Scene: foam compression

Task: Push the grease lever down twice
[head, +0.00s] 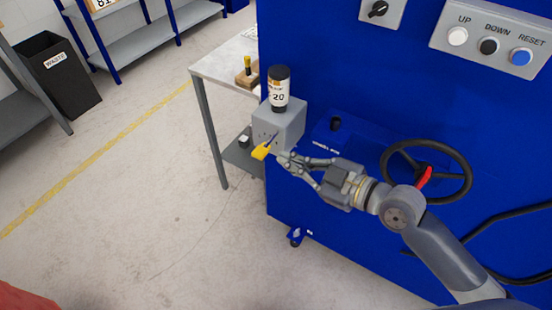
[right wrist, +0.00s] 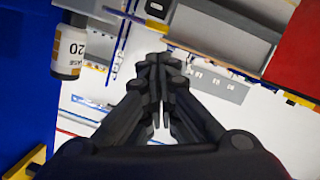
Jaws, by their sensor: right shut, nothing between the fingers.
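The grease unit is a grey box (head: 285,122) on the side of the blue machine, with a black-capped grease bottle (head: 279,90) marked 20 upright on top. The grease lever (head: 260,152) has a yellow handle that sticks out low at the front of the box. My right gripper (head: 281,158) is shut and empty, its fingertips just right of the yellow handle; I cannot tell whether they touch. In the right wrist view the shut fingers (right wrist: 160,90) point away from the camera, and the bottle (right wrist: 68,45) is at the upper left. My left gripper is not in view.
The blue machine (head: 390,90) carries a black handwheel (head: 466,175) with a red handle, and a button panel (head: 490,38). A grey table (head: 215,68) stands behind the grease unit. A black waste bin (head: 58,75) is at the far left. The floor in front is clear.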

